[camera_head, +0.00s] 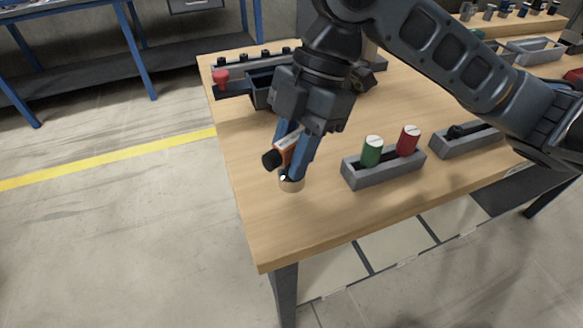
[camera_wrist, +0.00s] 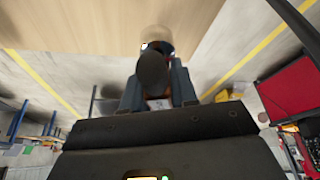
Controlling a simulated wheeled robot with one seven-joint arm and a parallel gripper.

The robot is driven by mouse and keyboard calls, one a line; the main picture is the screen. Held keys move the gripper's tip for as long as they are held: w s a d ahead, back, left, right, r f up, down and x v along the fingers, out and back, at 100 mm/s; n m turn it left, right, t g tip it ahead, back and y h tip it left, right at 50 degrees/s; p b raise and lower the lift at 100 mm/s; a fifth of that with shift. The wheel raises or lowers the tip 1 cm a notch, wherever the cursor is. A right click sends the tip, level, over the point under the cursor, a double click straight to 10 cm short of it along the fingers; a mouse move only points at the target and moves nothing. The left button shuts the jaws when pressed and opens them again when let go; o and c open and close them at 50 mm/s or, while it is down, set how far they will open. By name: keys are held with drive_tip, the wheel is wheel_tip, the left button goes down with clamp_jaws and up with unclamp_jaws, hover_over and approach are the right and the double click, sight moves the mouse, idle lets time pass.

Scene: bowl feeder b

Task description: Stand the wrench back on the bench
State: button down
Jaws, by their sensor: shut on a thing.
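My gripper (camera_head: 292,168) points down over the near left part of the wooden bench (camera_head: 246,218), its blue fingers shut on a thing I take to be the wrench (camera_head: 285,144). It has an orange and pale body and a dark round end that sticks out to the left, tilted. In the wrist view the dark round end (camera_wrist: 153,70) lies between the fingers, which hide much of the body. A short tan cylinder (camera_head: 291,184) shows just below the fingertips at the bench top. I cannot tell whether it is part of the held thing or touches the bench.
A grey holder (camera_head: 383,171) with a green (camera_head: 372,151) and a red cylinder (camera_head: 408,140) stands close to the right. Another grey tray (camera_head: 466,139) lies further right. A dark bin (camera_head: 263,93) and a red knob (camera_head: 221,80) are behind. The bench's left and front edges are near.

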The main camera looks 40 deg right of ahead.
drive_tip(key=shift+f, duration=2.05)
drive_tip(key=shift+f, duration=0.2)
drive_tip(key=c, duration=0.9)
unclamp_jaws()
drive_tip(key=shift+r, duration=0.1)
drive_tip(key=v, duration=1.2)
drive_tip(key=shift+a+r, duration=0.1)
drive_tip(key=shift+r, duration=0.05)
